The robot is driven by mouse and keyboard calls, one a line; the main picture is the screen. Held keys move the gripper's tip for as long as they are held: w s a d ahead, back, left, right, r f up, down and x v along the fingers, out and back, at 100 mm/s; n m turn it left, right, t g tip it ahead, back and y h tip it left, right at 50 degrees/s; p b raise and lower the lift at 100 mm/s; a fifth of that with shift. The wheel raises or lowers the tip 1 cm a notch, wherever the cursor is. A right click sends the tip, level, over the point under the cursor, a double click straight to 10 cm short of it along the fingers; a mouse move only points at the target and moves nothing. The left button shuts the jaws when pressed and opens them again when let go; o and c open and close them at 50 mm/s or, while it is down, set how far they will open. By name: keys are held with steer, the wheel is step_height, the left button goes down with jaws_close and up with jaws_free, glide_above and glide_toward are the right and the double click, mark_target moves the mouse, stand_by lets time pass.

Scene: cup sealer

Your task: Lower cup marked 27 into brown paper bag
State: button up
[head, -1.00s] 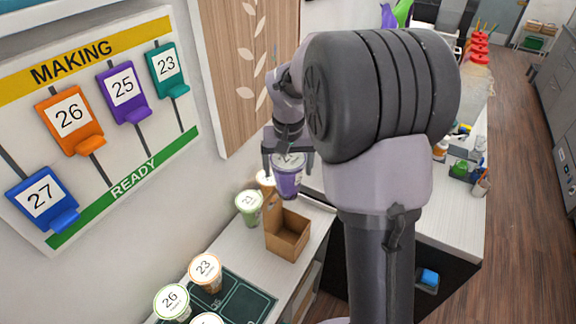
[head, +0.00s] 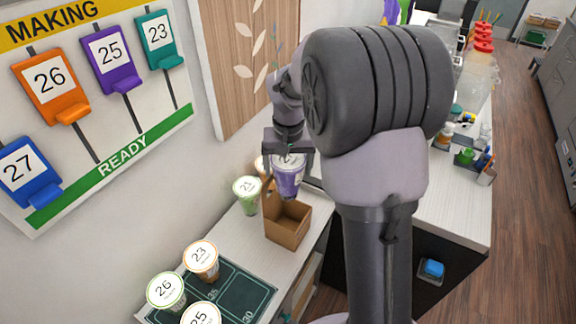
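My gripper (head: 288,153) is above the counter and shut around the upper part of a purple cup (head: 289,178) with a white lid. The number on this cup is too small to read. The brown paper bag (head: 288,232) stands open on the counter, with a taller back part. The cup is upright over the bag's back edge, and its lower end overlaps the bag opening in the head view. I cannot tell whether its base is inside the bag.
A green cup marked 21 (head: 247,194) stands just left of the bag. The wall board (head: 110,160) is at left.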

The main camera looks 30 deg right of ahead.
mark_target(288, 193)
steer(key=shift+f+b, duration=1.1)
steer(key=shift+f, duration=0.45)
steer(key=shift+s+f+b, duration=0.2)
steer(key=shift+f+b, duration=0.3)
steer(key=shift+f, duration=0.05)
steer(key=shift+w+f+b, duration=0.3)
steer(key=shift+f+b, duration=0.35)
steer(key=shift+f, duration=0.3)
steer(key=shift+s+f+b, duration=0.25)
steer(key=shift+f+b, duration=0.4)
steer(key=shift+f, duration=0.1)
steer(key=shift+w+f+b, duration=0.2)
steer(key=shift+f+b, duration=0.25)
steer(key=shift+f, duration=0.2)
steer(key=shift+s+f+b, duration=0.1)
steer(key=shift+f+b, duration=0.55)
steer(key=shift+f, duration=0.1)
steer(key=shift+f+b, duration=2.1)
steer(key=shift+f, duration=0.6)
